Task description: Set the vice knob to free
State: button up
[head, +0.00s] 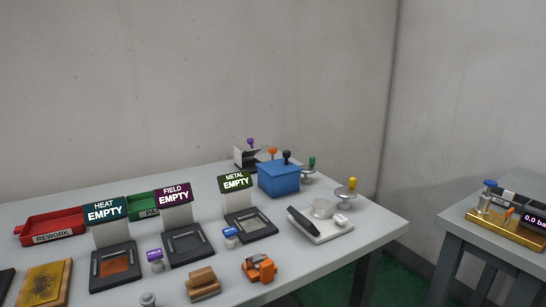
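A small orange device (259,268) with dark parts sits near the front edge of the grey table; it looks like a small vice, but I cannot tell for sure. No knob setting or label on it can be read at this size. My gripper is not in view.
The long grey table (345,257) carries HEAT (115,265), FIELD (188,246) and METAL (250,222) stations, each sign reading EMPTY. A blue box (279,178), a white device (320,221) and a brown block (202,284) stand around them. A brass-based gauge device (506,229) is on the right table.

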aim_at(272, 150)
jog(key=l, duration=0.4)
jog(key=i+l+z, duration=0.1)
jog(key=l, duration=0.3)
jog(key=i+l, duration=0.15)
jog(key=i, duration=0.15)
jog(key=i+l, duration=0.15)
jog(key=i, duration=0.15)
jog(key=i+j, duration=0.2)
jog(key=i, duration=0.3)
jog(key=i+j, duration=0.15)
jog(key=i, duration=0.3)
